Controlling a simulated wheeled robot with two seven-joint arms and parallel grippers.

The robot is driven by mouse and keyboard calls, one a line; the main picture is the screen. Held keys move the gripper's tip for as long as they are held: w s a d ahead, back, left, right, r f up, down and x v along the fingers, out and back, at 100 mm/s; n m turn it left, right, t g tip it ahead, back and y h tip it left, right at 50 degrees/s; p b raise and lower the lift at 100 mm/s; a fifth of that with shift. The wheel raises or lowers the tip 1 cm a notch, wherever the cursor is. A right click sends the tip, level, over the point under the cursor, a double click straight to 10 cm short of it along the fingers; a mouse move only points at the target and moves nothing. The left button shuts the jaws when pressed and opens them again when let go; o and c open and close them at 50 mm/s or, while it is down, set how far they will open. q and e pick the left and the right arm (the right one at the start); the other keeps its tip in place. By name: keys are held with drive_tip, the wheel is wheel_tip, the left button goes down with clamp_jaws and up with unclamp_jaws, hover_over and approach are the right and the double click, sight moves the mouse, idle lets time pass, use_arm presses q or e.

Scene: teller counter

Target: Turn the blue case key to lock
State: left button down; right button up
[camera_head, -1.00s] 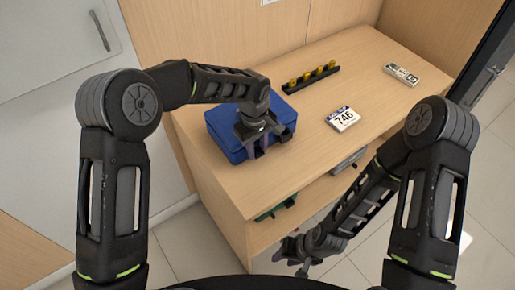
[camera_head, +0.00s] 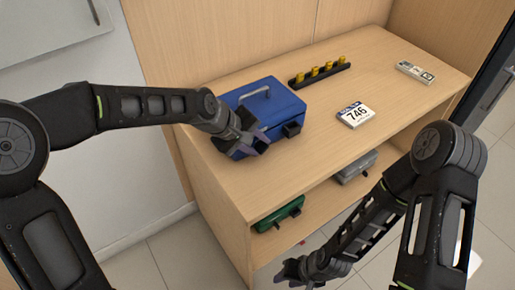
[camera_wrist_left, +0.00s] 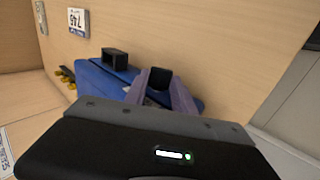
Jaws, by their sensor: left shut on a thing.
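The blue case (camera_head: 276,101) lies shut on the wooden counter, its grey handle (camera_head: 254,92) on top. Two black blocks sit on its front side; the right one (camera_head: 292,129) is free and also shows in the left wrist view (camera_wrist_left: 115,58). My left gripper (camera_head: 260,140) is at the case's front left. In the left wrist view its purple-grey fingers are shut on the other black block (camera_wrist_left: 160,77). I cannot tell whether this is the key; no separate key can be made out. My right gripper (camera_head: 288,272) is low, away from the counter; its jaws are unclear.
A black rack with yellow knobs (camera_head: 321,72), a card reading 746 (camera_head: 355,115) and a small white device (camera_head: 415,72) lie on the counter. A green case (camera_head: 280,214) and a grey case (camera_head: 356,166) sit on the shelf below.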

idle(0.3)
use_arm(q)
drive_tip(key=c, duration=1)
unclamp_jaws()
drive_tip(key=shift+c, duration=0.2)
drive_tip(key=v, duration=0.8)
drive_tip(key=shift+f, duration=0.1)
